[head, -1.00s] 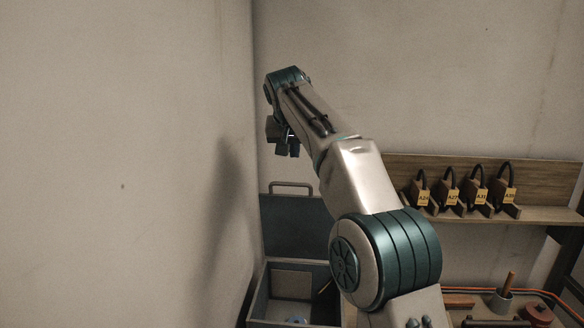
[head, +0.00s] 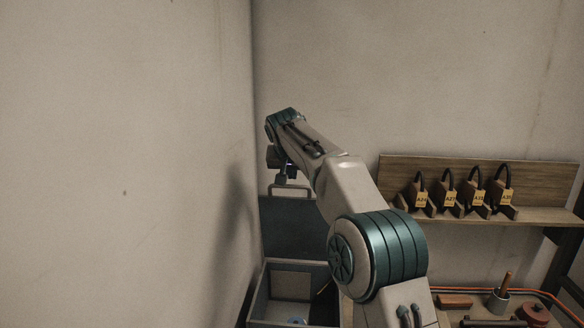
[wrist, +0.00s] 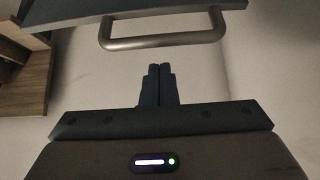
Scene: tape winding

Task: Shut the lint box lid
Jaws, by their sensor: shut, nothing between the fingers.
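The lint box (head: 262,292) stands low in the corner, partly cut off by the picture's lower edge. Its blue-grey lid (head: 290,228) is open and stands upright at the back. A metal handle (head: 300,187) sits on the lid's top edge. My gripper (head: 286,180) is at handle height in the head view, partly hidden by my arm. In the wrist view my gripper (wrist: 158,70) is shut and empty, its tips apart from the handle (wrist: 165,41). The lid's edge (wrist: 120,8) shows beyond the handle.
Walls stand close on the left and behind the box. A wooden shelf (head: 450,165) at right holds several tagged blocks (head: 447,196). Below it are a grey cup (head: 499,301) with a stick and a red round object (head: 534,315). A small blue item (head: 297,321) lies in the box.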

